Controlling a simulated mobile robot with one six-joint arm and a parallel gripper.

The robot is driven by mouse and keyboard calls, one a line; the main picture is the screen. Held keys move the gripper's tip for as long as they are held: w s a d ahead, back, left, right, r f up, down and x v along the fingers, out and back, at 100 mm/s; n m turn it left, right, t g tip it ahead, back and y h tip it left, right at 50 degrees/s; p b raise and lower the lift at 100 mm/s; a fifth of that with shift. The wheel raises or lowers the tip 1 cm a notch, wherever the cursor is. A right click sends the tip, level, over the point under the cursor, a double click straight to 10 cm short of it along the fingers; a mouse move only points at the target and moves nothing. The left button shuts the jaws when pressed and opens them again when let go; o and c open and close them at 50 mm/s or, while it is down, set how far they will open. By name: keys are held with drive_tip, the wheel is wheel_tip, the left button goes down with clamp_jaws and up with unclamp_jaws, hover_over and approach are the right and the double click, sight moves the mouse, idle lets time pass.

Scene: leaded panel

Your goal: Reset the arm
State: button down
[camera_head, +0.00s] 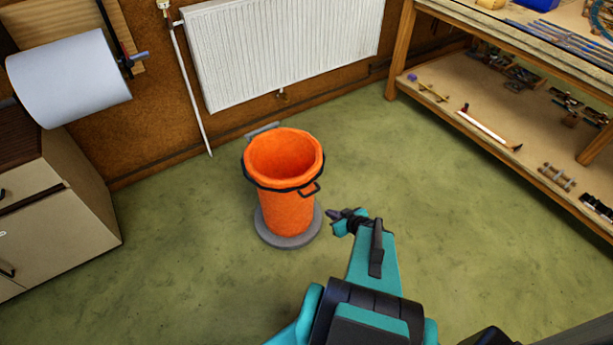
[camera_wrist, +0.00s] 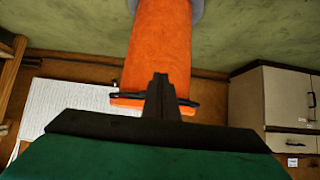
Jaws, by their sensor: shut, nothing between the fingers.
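My arm reaches up from the bottom of the head view. My gripper (camera_head: 333,213) is at its far end, shut and empty, just right of the orange bucket (camera_head: 284,205) and apart from it in the picture. In the wrist view my gripper (camera_wrist: 160,78) shows dark and closed in front of the orange bucket (camera_wrist: 160,45), which appears upside down there. The bucket stands upright on a round grey base (camera_head: 290,240) and looks empty inside, though its bottom is hard to see.
A wooden workbench (camera_head: 530,175) with tools on its lower shelf stands at the right. A white radiator (camera_head: 285,45) hangs on the back wall. A cabinet (camera_head: 75,195) and a paper roll (camera_head: 68,78) are at the left. The green floor (camera_head: 170,270) around the bucket is clear.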

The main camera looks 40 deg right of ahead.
drive_tip(key=w+a+f+n+g+y, duration=0.15)
drive_tip(key=w+a, duration=0.25)
drive_tip(key=a, duration=0.5)
drive_tip(key=w+a+n+t+y, duration=0.1)
drive_tip(key=w+a+n+y, duration=0.2)
drive_tip(key=a, duration=0.5)
drive_tip(key=s+a+f+n+g+y, duration=0.1)
drive_tip(key=s+a+f+n+g, duration=0.1)
drive_tip(key=a, duration=0.6)
drive_tip(key=s+a+f+n+g+y, duration=0.1)
drive_tip(key=a+n+g+y, duration=0.15)
drive_tip(key=a, duration=0.55)
drive_tip(key=s+a+f+g+h, duration=0.35)
drive_tip(key=s+a+g, duration=0.4)
drive_tip(key=s, duration=0.45)
drive_tip(key=s+d+m+g+h, duration=0.3)
drive_tip(key=s+d+m+h, duration=0.1)
drive_tip(key=s+d+m, duration=0.4)
drive_tip(key=shift+d, duration=0.3)
